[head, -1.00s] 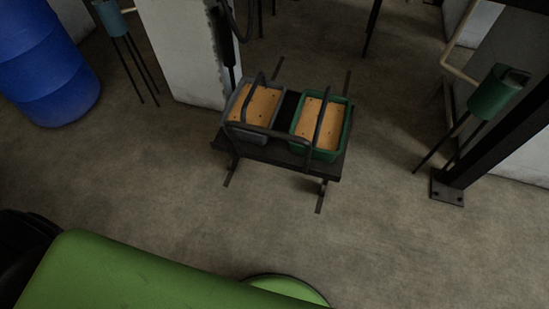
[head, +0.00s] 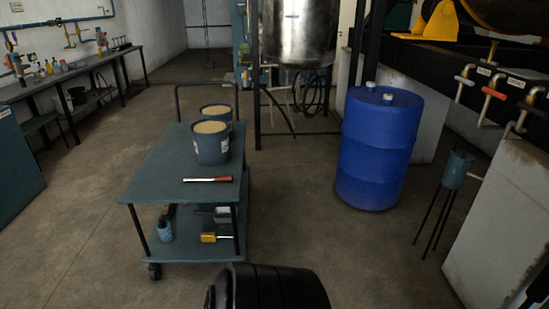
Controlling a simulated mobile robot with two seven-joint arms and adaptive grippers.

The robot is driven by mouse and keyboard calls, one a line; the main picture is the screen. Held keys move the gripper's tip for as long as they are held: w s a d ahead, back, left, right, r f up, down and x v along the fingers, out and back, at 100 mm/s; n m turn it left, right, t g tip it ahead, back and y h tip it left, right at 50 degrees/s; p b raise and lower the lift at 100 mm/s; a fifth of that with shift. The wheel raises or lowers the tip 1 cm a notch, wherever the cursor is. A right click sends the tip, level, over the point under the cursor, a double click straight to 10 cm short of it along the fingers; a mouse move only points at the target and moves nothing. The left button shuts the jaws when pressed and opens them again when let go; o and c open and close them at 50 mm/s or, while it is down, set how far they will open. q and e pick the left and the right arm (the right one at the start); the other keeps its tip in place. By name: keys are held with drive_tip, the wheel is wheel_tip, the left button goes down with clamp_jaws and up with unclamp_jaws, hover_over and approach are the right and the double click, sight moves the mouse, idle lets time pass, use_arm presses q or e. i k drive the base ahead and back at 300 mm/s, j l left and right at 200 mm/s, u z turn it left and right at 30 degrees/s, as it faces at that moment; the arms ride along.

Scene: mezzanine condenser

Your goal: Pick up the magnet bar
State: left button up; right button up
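A slim bar with a red handle and a pale metal end (head: 207,180), which looks like the magnet bar, lies flat on the top shelf of a blue-grey cart (head: 160,180). It lies crosswise near the cart's right side, in front of a blue bucket (head: 211,150) and apart from it. Nothing covers the bar. Neither of my grippers is in view. A black rounded part at the bottom centre seems to be mine.
A second bucket (head: 216,112) stands behind the first. The cart's lower shelf holds a blue bottle (head: 165,231) and a yellow item (head: 209,238). A blue drum (head: 378,148) stands to the right, a workbench (head: 70,76) at the left. Floor around the cart is clear.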

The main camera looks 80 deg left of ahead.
sight(215, 178)
drive_tip(key=u, duration=3.2)
drive_tip(key=i+j, duration=0.25)
drive_tip(key=i, duration=0.15)
drive_tip(key=i+j+z, duration=0.1)
drive_tip(key=i, duration=0.35)
drive_tip(key=i+j, duration=0.35)
drive_tip(key=i+z, duration=0.05)
